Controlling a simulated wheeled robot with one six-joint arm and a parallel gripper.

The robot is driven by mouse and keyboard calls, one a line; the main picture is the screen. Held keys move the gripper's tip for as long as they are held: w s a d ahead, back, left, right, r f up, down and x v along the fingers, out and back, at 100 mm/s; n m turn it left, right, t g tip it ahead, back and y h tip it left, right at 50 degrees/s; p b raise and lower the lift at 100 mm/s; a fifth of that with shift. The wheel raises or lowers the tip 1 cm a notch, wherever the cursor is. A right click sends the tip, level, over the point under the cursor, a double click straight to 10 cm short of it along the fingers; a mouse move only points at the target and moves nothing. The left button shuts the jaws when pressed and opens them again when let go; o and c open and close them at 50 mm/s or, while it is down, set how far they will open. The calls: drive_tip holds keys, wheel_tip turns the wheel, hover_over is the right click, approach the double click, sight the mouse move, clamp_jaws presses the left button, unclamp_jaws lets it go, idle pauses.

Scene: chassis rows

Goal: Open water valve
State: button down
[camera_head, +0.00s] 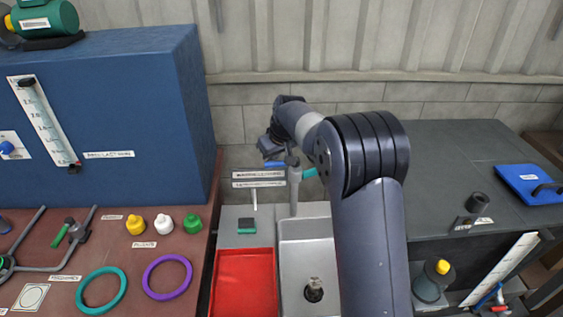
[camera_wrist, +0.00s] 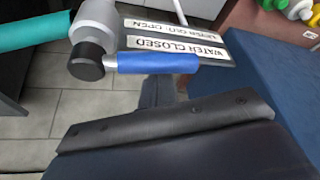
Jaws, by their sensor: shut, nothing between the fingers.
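The water valve is a grey upright pipe fitting (camera_head: 294,190) behind the sink, with a blue lever (camera_head: 274,164) to its left and a teal part (camera_head: 309,172) to its right. In the wrist view the blue lever (camera_wrist: 158,62) runs sideways from the fitting's black cap (camera_wrist: 88,60), along the lower edge of a sign (camera_wrist: 190,45) reading "WATER CLOSED" and, on a second plate, apparently "LEVER OUT: OPEN". My gripper (camera_head: 270,148) is shut and empty, close to the lever. Its dark edge fills the bottom of the wrist view (camera_wrist: 165,122), with a gap in the picture between it and the lever.
A metal sink (camera_head: 305,255) with a dark drain plug (camera_head: 314,290) lies below the fitting, beside a red tray (camera_head: 245,282). A large blue box (camera_head: 150,110) stands left. A dark grey counter (camera_head: 450,150) lies right. My arm hides part of the sink.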

drive_tip(key=shift+s, duration=0.35)
drive_tip(key=shift+s+a+b, duration=0.1)
drive_tip(key=shift+s+b, duration=0.35)
drive_tip(key=shift+s, duration=0.3)
drive_tip(key=shift+s+b, duration=0.4)
drive_tip(key=shift+s, duration=0.4)
